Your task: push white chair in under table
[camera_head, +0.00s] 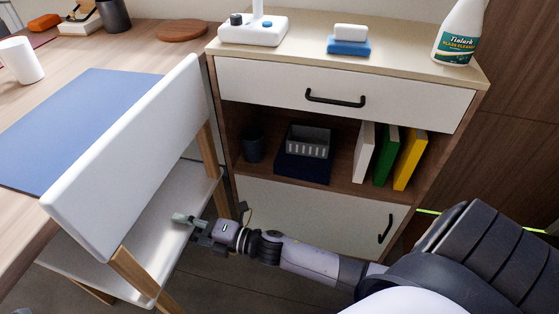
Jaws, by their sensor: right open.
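The white chair (128,160) stands at the left. It has a white backrest, a white seat (172,222) and wooden legs, and it is angled at the edge of the wooden table (150,48). The backrest covers part of the table edge, so I cannot tell how far the seat reaches under the top. My right gripper (185,220) is open and empty, with its fingers over the seat near the rear wooden post, below the backrest. I cannot tell whether it touches the chair. My left gripper is not in view.
A cabinet (290,75) with a drawer and shelf stands close to the chair's right. A spray bottle (460,32) stands on it. A blue mat (75,125), a white cup (21,60) and a round wooden board (181,30) are on the table.

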